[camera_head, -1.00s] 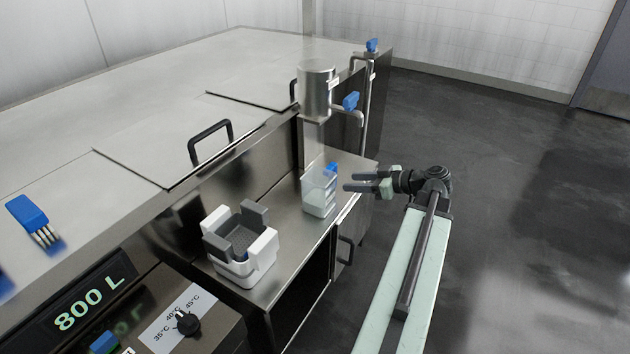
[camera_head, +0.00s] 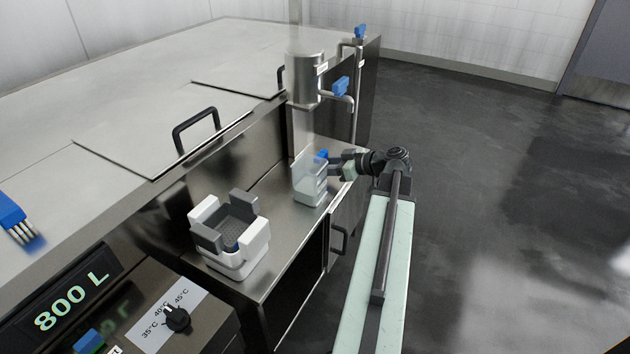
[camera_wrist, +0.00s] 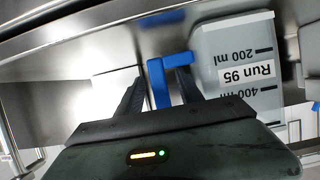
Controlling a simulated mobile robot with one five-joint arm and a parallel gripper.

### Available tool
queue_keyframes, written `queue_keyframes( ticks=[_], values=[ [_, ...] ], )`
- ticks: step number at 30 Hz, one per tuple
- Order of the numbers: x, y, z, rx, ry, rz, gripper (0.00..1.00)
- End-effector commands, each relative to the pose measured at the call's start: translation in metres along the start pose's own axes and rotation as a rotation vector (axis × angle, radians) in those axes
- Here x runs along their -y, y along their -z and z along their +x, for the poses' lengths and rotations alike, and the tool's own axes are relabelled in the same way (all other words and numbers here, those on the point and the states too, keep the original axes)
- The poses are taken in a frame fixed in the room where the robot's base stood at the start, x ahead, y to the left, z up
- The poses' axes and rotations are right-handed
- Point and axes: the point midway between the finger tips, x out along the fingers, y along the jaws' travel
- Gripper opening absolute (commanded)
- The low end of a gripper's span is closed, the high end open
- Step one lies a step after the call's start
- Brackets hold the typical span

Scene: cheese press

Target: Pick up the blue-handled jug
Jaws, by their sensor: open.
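The clear jug (camera_head: 309,184) stands on the steel shelf below the tap, with its blue handle (camera_head: 321,156) toward my arm. In the wrist view the jug (camera_wrist: 240,60) appears upside down, with volume marks and a "Run 95" label. My gripper (camera_head: 333,164) is right beside the jug at handle height. In the wrist view, the blue handle (camera_wrist: 158,82) lies between the two dark fingers of my gripper (camera_wrist: 158,78), which are open around it. I cannot tell whether a finger touches the handle.
A white and grey mould (camera_head: 232,235) stands on the shelf nearer the front left. A steel cylinder with a blue-handled tap (camera_head: 341,86) is above and behind the jug. The large vat (camera_head: 150,80) is to the left. The dark floor on the right is clear.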

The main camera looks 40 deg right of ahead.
Motion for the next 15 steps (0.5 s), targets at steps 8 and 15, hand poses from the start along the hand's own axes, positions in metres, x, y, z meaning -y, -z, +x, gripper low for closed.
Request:
queue_keyframes(
  ticks=[8,15],
  values=[
    [-0.0003,0.0006,-0.0013,0.0,-0.001,0.001,0.07],
    [-0.0005,0.0004,-0.0017,0.0,-0.002,0.001,0.0]
  ],
)
